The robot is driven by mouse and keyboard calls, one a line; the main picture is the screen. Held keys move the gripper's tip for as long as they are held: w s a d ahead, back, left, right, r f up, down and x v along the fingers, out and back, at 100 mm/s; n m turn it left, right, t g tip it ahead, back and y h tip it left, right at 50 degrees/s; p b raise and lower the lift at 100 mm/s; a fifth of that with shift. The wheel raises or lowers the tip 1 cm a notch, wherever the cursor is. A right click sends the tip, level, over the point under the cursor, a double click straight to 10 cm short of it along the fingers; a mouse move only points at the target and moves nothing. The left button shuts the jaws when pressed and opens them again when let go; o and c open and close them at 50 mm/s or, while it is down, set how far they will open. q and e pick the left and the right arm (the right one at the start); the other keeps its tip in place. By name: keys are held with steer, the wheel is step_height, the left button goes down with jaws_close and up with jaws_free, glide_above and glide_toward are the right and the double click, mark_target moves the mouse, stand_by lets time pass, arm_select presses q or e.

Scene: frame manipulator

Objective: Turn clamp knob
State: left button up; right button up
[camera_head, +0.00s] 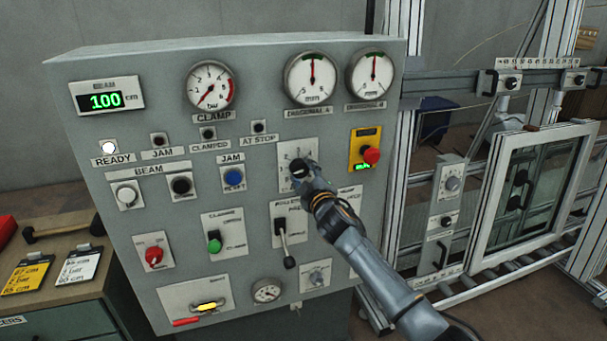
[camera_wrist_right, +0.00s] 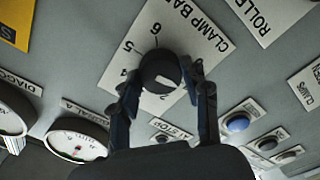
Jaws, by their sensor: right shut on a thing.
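The clamp knob (camera_wrist_right: 160,70) is a round black knob with a white mark, on a white "CLAMP BAR" plate (camera_wrist_right: 190,30) with numbers around it. Some of the numbers are hidden by the knob and fingers. My right gripper (camera_wrist_right: 160,78) has a finger on each side of the knob and is shut on it. In the head view, my right gripper (camera_head: 302,174) comes in from the lower right and covers much of the plate (camera_head: 285,157). The clamp gauge (camera_head: 210,86) has its needle pointing to the lower left. My left gripper is not in view.
A red stop button (camera_head: 371,155) on a yellow box sits right of the knob. A lever (camera_head: 284,240) sticks out below it, left of my arm. A blue button (camera_head: 234,177) is to the left. A framed window (camera_head: 535,190) stands in a metal rig at right.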

steer(key=n, duration=0.4)
steer(key=shift+n+p, duration=0.4)
steer(key=shift+n, duration=1.1)
steer(key=o, duration=1.1)
steer(key=shift+o, duration=0.2)
steer(key=v, duration=1.2)
steer(key=shift+f, duration=0.1)
